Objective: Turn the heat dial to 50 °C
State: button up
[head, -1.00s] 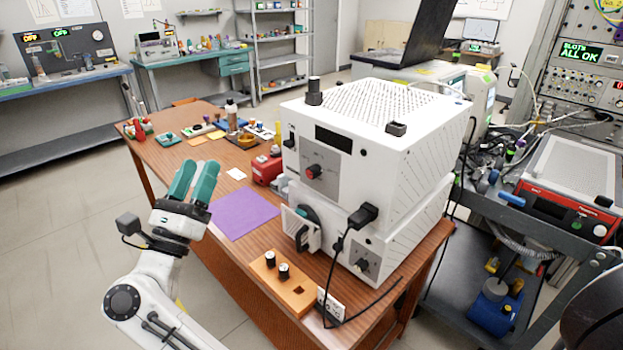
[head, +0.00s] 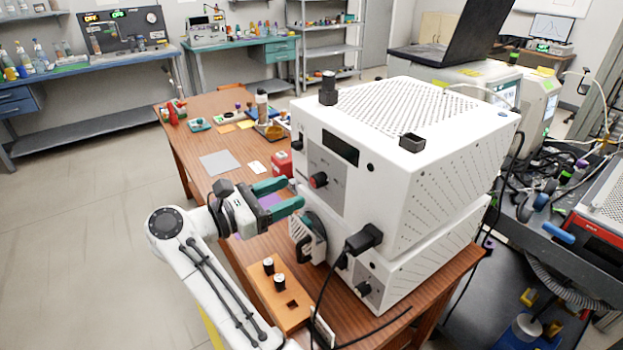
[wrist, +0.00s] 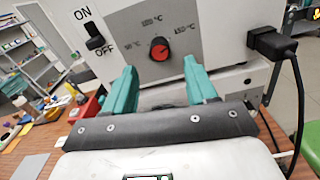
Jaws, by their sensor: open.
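The heat dial (head: 319,180) is a red-faced black knob on the grey panel at the front of the upper white box (head: 420,170). The wrist view shows the dial (wrist: 159,48) ahead of my fingers, with °C labels at its left, top and right. The numbers are blurred, and I cannot tell where the dial points. My gripper (head: 280,196) has teal fingers, open and empty, aimed at the panel. In the wrist view my gripper (wrist: 162,72) has a finger to each side below the dial, apart from it.
An ON/OFF switch (wrist: 94,38) sits left of the dial. A black plug with cable (head: 364,239) sticks out at the lower right. A small fan-like unit (head: 311,236) and an orange block with black knobs (head: 278,296) lie below. A red object (head: 282,164) stands by the box.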

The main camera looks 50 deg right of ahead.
aim_at(313, 183)
jog(key=p+x, duration=0.1)
jog(key=x, duration=0.5)
jog(key=shift+d, duration=0.1)
jog(key=c, duration=1.1)
jog(key=shift+o, duration=0.2)
